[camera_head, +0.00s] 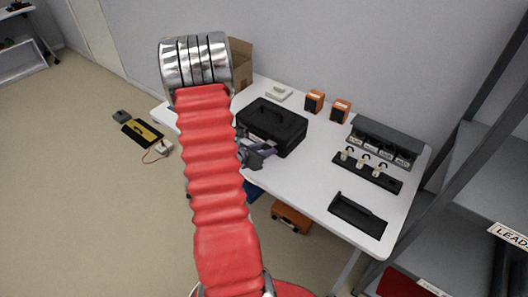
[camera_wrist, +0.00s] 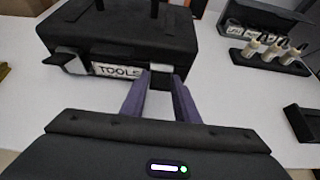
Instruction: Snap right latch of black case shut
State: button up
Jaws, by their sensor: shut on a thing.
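The black case (camera_head: 275,122) stands closed on the table, lid handle up. Its front faces me in the wrist view (camera_wrist: 125,35), with a white TOOLS label (camera_wrist: 117,71) in the middle. The left latch (camera_wrist: 68,61) sticks out from the front at the label's left. The right latch (camera_wrist: 162,68) shows as a pale piece at the label's right. My gripper (camera_wrist: 161,80) has its two purple fingers at the right latch, shut on it. The fingertips hide part of the latch, so its exact angle is unclear. In the head view my gripper (camera_head: 258,155) is partly behind my red arm.
Right of the case stand a dark grey rack (camera_head: 385,140) and a black holder with pale-topped pieces (camera_head: 368,172). A black tray (camera_head: 357,214) lies at the front right. Two orange boxes (camera_head: 315,101) stand behind. White tabletop (camera_head: 310,180) is clear right of the case.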

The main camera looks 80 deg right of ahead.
jog(key=shift+f, duration=0.1)
jog(key=o, duration=1)
jog(key=shift+c, duration=0.2)
jog(key=shift+a, duration=0.1)
jog(key=v, duration=1.3)
jog(key=shift+w+a+r, duration=0.2)
jog(key=shift+r, duration=0.05)
